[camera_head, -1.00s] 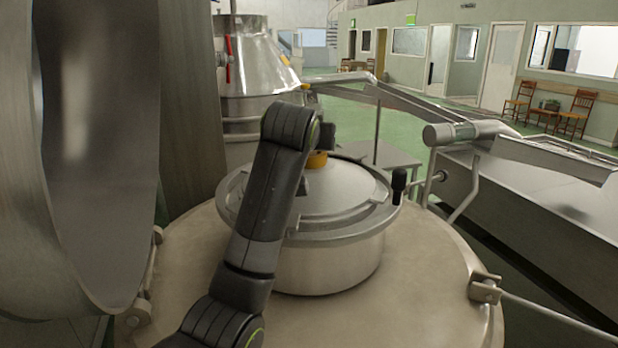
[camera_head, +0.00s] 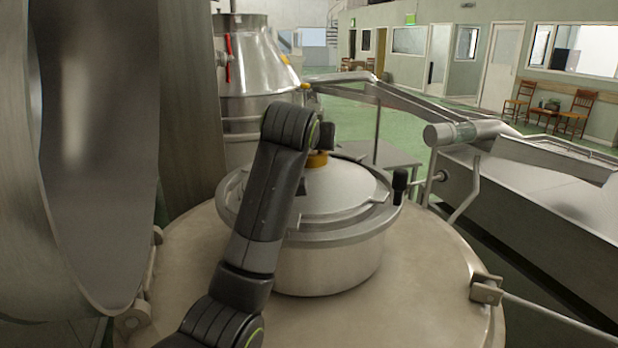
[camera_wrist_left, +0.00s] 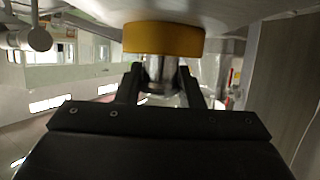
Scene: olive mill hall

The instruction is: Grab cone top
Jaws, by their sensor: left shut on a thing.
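The cone top is a shallow conical steel lid (camera_head: 345,188) on the round vessel neck in the middle of the head view. A yellow knob (camera_head: 318,159) sits at its peak, partly hidden by my left arm. In the left wrist view, the yellow knob (camera_wrist_left: 163,38) appears as a thick disc with a short metal stem (camera_wrist_left: 160,70). My left gripper (camera_wrist_left: 160,76) has its two dark fingers on either side of the stem and is shut on it. In the head view my left arm hides its fingertips. My right gripper is not in view.
A dark-handled clamp (camera_head: 399,184) stands at the lid's right edge. A large steel cover (camera_head: 95,150) rises at the left. A conical steel vessel (camera_head: 255,70) stands behind. A steel chute (camera_head: 440,110) and trough (camera_head: 550,195) lie to the right. Space above the lid's right side looks clear.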

